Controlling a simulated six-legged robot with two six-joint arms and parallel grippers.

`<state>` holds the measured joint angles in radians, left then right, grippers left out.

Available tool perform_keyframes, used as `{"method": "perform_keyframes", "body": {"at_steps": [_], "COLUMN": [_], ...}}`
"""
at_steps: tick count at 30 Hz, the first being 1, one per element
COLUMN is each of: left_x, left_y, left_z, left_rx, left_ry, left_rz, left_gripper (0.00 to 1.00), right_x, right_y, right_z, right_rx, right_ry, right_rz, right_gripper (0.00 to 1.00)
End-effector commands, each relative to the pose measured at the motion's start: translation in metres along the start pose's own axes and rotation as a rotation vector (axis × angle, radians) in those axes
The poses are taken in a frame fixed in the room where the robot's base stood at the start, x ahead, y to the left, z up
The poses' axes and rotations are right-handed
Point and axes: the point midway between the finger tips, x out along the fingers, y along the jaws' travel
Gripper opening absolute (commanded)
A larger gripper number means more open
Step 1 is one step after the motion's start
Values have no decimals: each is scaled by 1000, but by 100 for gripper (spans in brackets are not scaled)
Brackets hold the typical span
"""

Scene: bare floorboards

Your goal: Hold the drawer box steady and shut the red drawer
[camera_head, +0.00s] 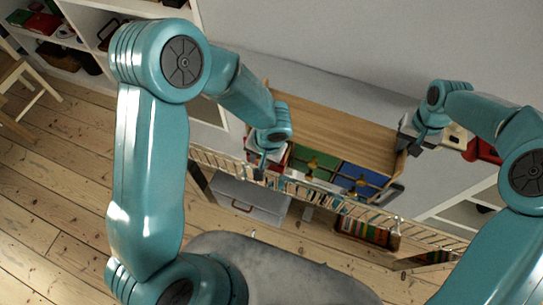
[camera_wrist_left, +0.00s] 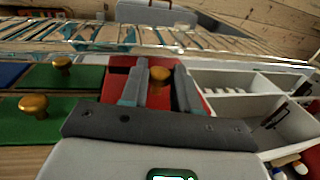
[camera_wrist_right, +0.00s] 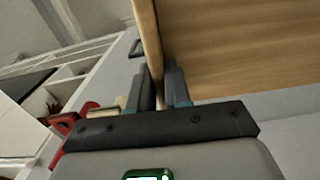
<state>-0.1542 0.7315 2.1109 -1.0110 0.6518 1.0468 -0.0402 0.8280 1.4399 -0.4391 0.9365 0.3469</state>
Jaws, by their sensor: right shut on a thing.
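The drawer box (camera_head: 335,125) has a plain wooden top and a front of red, green and blue drawers. The red drawer (camera_wrist_left: 116,78) with its gold knob (camera_wrist_left: 160,74) shows in the left wrist view; how far it stands out is hard to tell. My left gripper (camera_head: 263,168) is at the box's left front, fingers apart on either side of the knob in the left wrist view (camera_wrist_left: 160,90). My right gripper (camera_head: 404,146) is shut on the box's right side panel, whose wooden edge (camera_wrist_right: 149,35) runs between the fingers in the right wrist view.
A slatted rail (camera_head: 330,193) runs in front of the drawers. Green drawers (camera_wrist_left: 65,77) with gold knobs sit beside the red one. A white divided tray (camera_wrist_left: 235,82) lies right of it in the left wrist view. A red object (camera_head: 482,151) is right of my right gripper.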

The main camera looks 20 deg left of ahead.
Motion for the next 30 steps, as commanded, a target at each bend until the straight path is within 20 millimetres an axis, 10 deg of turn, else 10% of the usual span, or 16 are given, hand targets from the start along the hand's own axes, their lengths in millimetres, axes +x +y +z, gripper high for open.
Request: {"method": "perform_keyframes", "body": {"at_steps": [3,26,27,30], "left_x": [0,-1,-1,-1], "left_y": [0,0,0,0], "left_z": [0,-49,-49,-48], "left_rx": [0,-1,-1,-1], "left_ry": [0,3,3,2], "left_rz": [0,2,2,1], "left_gripper": [0,0,42,55], "right_x": [-1,0,0,0], "right_y": [0,-1,-1,-1], "right_z": [0,0,0,0], "right_rx": [0,-3,-3,-4], "right_ry": [1,0,0,-1], "right_rz": [0,0,0,0], "right_gripper": [0,0,0,0]}}
